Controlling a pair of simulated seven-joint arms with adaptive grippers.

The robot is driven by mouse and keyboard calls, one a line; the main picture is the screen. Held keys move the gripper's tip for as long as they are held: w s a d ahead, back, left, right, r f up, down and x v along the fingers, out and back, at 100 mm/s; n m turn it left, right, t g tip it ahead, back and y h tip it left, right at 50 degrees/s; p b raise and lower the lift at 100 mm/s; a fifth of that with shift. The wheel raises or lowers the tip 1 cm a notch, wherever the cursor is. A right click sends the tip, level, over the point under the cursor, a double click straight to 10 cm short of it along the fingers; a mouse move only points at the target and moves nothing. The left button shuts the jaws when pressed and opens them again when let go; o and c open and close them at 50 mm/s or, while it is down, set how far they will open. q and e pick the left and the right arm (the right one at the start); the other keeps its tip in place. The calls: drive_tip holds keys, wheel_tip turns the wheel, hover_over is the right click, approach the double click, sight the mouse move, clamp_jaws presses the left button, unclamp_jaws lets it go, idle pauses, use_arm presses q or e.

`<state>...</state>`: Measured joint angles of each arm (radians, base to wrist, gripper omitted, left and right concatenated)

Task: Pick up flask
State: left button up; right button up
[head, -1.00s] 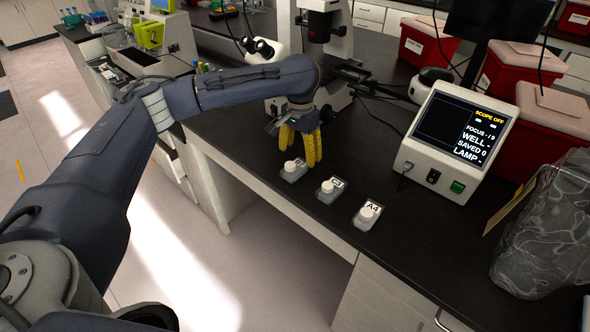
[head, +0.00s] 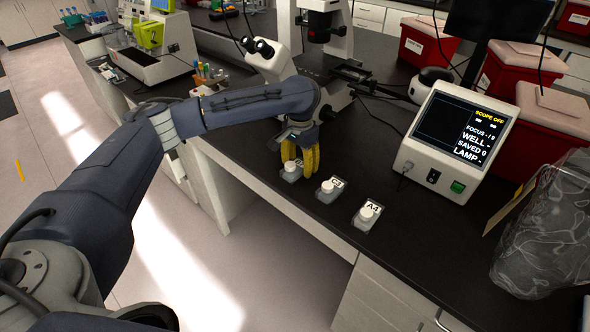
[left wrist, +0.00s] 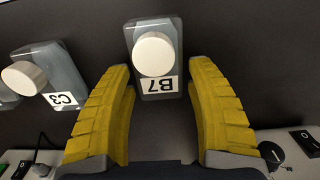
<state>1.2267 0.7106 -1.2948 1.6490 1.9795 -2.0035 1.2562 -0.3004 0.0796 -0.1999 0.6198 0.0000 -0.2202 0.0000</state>
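Three clear flasks with white caps lie in a row on the black bench. The flask labelled B7 (left wrist: 156,55) is ahead of my open left gripper (left wrist: 158,82) in the left wrist view, its label end near the gap between the yellow fingers. In the head view that flask (head: 291,172) is at the left end of the row, partly hidden by my left gripper (head: 301,172), which is low over it. The C3 flask (head: 329,189) is in the middle, and also shows in the left wrist view (left wrist: 62,66). The A4 flask (head: 367,217) is at the right. My right gripper is out of view.
A control box with a screen (head: 453,140) stands right of the flasks. A microscope (head: 325,50) is behind my left gripper. Red bins (head: 513,76) line the back right. A clear bag (head: 545,235) is at the right. The bench's front edge runs close to the flasks.

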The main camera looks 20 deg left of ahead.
sight(300, 163)
use_arm(q)
drive_tip(key=c, duration=0.8)
drive_tip(key=shift+c, duration=0.2)
drive_tip(key=shift+r, duration=0.1)
wheel_tip(300, 163, up, 20)
idle(0.4)
drive_tip(key=o, duration=0.6)
clamp_jaws()
